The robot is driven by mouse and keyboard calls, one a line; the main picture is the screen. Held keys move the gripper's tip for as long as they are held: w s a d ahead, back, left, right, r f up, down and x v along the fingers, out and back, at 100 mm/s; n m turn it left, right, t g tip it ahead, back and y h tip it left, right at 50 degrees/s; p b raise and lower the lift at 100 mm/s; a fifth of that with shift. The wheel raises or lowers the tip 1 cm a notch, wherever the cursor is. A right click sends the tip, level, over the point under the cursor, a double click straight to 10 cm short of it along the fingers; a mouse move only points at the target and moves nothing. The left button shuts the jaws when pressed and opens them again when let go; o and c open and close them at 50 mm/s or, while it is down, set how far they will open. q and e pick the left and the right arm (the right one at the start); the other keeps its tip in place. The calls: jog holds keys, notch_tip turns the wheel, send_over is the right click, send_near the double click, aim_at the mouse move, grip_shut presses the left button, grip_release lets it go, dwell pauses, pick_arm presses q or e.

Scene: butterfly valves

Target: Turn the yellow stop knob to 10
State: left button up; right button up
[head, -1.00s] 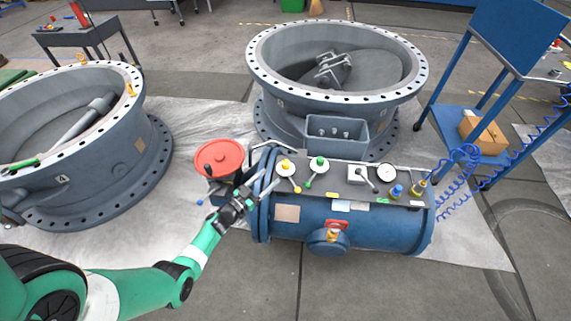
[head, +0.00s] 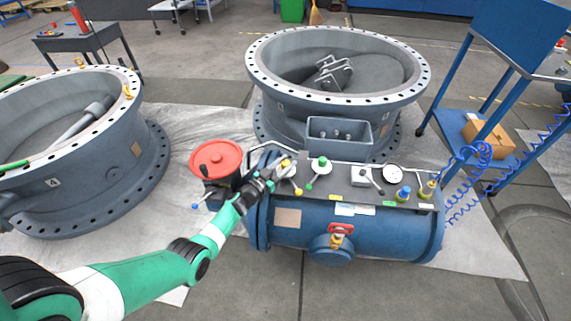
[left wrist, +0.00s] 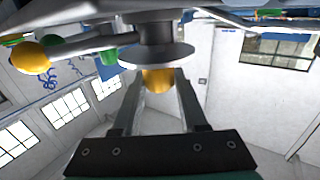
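The blue cylinder's top panel (head: 335,179) carries a round pale dial with a yellow knob (head: 286,164) at its left end. A lever with a yellow ball tip (head: 298,191) sticks out toward the front. My left gripper (head: 276,173) reaches this dial from the front left and partly covers it. In the left wrist view, my left gripper (left wrist: 159,88) has its fingers apart, with a yellow knob (left wrist: 158,80) between the tips under a grey disc. Any contact is hard to tell. A yellow ball on a lever (left wrist: 27,55) shows at the left. My right gripper is not in view.
Right of the dial stand a green-knobbed dial (head: 320,165), a grey switch lever (head: 370,178) and a gauge (head: 392,174). A red handwheel (head: 216,158) is close to the left of my gripper. A bent metal rail (head: 262,150) runs beside the dial.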

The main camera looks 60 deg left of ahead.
pick_arm(q)
grip_shut()
jog(key=shift+a+m+t+h, duration=0.1)
jog(key=shift+m+t+h, duration=0.2)
jog(key=shift+m+h, duration=0.45)
jog(key=shift+f+m+h, duration=0.15)
jog(key=shift+m+h, duration=0.3)
jog(key=shift+h, duration=0.6)
jog(key=shift+m+t+h, duration=0.3)
jog(key=shift+h, duration=0.1)
jog(key=o, duration=0.5)
grip_release()
